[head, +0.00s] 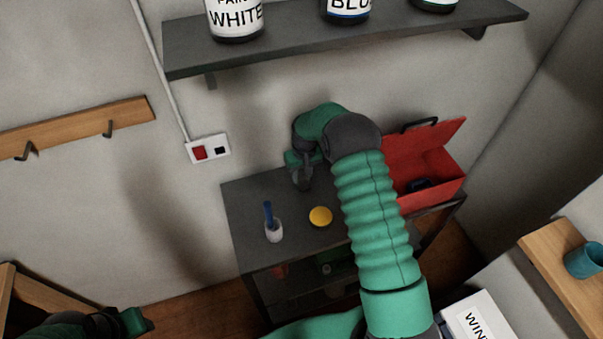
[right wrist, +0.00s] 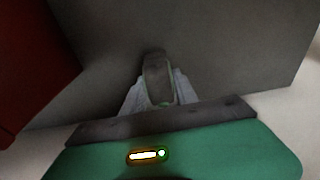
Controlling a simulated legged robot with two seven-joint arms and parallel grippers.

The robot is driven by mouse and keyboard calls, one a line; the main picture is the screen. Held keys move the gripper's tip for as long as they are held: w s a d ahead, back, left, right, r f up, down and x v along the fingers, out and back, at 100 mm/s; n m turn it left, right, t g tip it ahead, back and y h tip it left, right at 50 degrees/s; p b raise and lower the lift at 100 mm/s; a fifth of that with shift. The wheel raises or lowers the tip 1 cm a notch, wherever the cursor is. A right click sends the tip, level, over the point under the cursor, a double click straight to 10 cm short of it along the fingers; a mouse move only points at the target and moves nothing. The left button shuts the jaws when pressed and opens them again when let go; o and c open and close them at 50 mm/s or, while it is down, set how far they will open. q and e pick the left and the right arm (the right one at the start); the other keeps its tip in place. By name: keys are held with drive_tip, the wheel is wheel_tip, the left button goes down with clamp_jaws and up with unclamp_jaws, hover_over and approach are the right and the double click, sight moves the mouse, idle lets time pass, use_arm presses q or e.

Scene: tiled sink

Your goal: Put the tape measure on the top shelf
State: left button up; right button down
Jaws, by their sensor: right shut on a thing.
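My right gripper (head: 303,178) is over the back left part of the dark shelf unit's top (head: 255,200). In the right wrist view, its fingers (right wrist: 158,92) are shut on a small grey thing with a pale green edge (right wrist: 157,78); I cannot tell for sure that it is the tape measure. A round yellow thing (head: 320,216) lies on the unit's top, in front of the gripper. A dark wall shelf (head: 300,48) holding paint cans is above. My left gripper (head: 132,321) is at the lower left, empty-looking, its fingers unclear.
A white cup with a blue-handled thing (head: 273,229) stands at the unit's front left. An open red toolbox (head: 430,170) is at the right, beyond my right arm. A white paint can (head: 235,18) and a blue-labelled can (head: 346,8) stand on the wall shelf.

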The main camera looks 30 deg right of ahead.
sight(303, 176)
drive_tip(key=c, duration=0.9)
unclamp_jaws()
drive_tip(key=shift+w, duration=0.1)
drive_tip(key=shift+c, duration=0.2)
drive_tip(key=shift+r, duration=0.1)
drive_tip(key=shift+r, duration=0.3)
wheel_tip(303, 176, up, 11)
drive_tip(key=s+b, duration=0.1)
drive_tip(key=b, duration=0.1)
drive_tip(key=shift+s+a, duration=0.2)
drive_tip(key=shift+s, duration=0.05)
drive_tip(key=shift+r, duration=0.1)
